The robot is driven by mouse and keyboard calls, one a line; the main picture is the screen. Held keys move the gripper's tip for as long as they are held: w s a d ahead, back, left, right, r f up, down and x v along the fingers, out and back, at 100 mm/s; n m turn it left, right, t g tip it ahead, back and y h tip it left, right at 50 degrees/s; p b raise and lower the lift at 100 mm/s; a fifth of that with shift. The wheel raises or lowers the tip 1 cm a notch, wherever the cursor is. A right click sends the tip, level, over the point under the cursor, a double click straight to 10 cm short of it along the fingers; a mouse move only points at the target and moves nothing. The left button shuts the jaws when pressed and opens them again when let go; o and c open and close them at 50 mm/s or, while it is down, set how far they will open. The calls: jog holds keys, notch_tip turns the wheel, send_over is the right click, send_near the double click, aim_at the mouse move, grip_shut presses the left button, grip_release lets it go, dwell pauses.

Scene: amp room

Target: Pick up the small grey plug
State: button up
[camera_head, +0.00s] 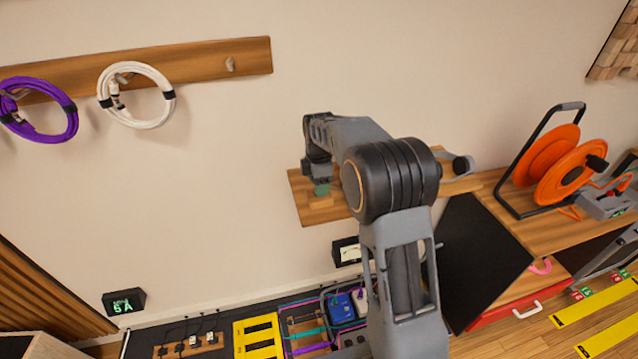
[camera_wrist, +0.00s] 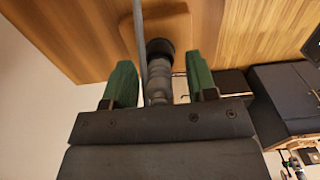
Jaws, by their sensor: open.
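In the wrist view the small grey plug (camera_wrist: 159,72), with a dark ring at its top and a thin grey cable (camera_wrist: 138,25) beside it, sits between the two green fingers of my gripper (camera_wrist: 160,84). The fingers are open, one on each side, with a visible gap to the plug. The plug's lower end is hidden behind the gripper body. A wooden block lies just beyond it. In the head view my gripper (camera_head: 321,188) is at the wooden board (camera_head: 310,215) on the wall, and I cannot make out the plug there.
Purple (camera_head: 40,110) and white (camera_head: 136,95) cable coils hang on a wall rail at the upper left. An orange cable reel (camera_head: 565,165) stands on a wooden top at the right. A dark panel (camera_head: 480,260) leans below my arm. Dark boxes (camera_wrist: 285,95) show in the wrist view.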

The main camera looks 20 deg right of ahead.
jog(key=shift+c, duration=0.2)
grip_shut()
jog(key=shift+r, duration=0.1)
jog(key=shift+r, duration=0.6)
jog(key=s+d+r+b, duration=0.3)
jog(key=s+d+r, duration=0.5)
jog(key=s+r, duration=0.3)
jog(key=shift+s+d+r+b, duration=0.15)
jog(key=shift+d+r+b, duration=0.05)
jog(key=shift+r+b, duration=0.15)
